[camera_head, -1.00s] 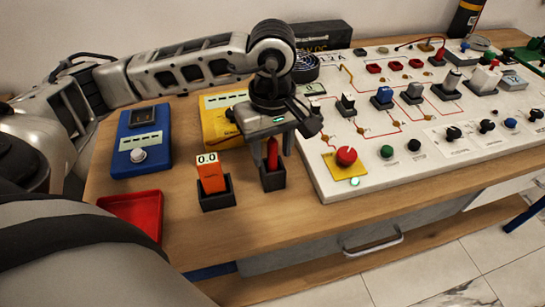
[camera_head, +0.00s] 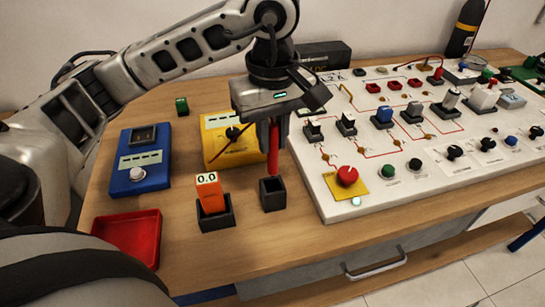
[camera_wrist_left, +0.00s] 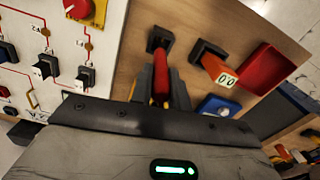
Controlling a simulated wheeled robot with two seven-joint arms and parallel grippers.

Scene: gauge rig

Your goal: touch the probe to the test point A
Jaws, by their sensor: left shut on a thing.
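My left gripper (camera_head: 273,143) is shut on a red probe (camera_head: 274,162), which hangs upright with its lower end just above the black holder (camera_head: 272,194). In the left wrist view the probe (camera_wrist_left: 162,76) sits between the two fingers, with the holder (camera_wrist_left: 160,38) beyond it. The white board (camera_head: 322,196) to the right carries several small brass-coloured points (camera_head: 361,150) along red lines. Their labels are too small to read, so I cannot tell which is test point A. My right gripper is not in view.
An orange meter (camera_head: 209,193) reading 0.0 stands in a black holder left of the probe's. A yellow box (camera_head: 216,146), a blue box (camera_head: 140,174) and a red tray (camera_head: 130,238) lie further left. Switches and a red button (camera_head: 347,175) rise from the board.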

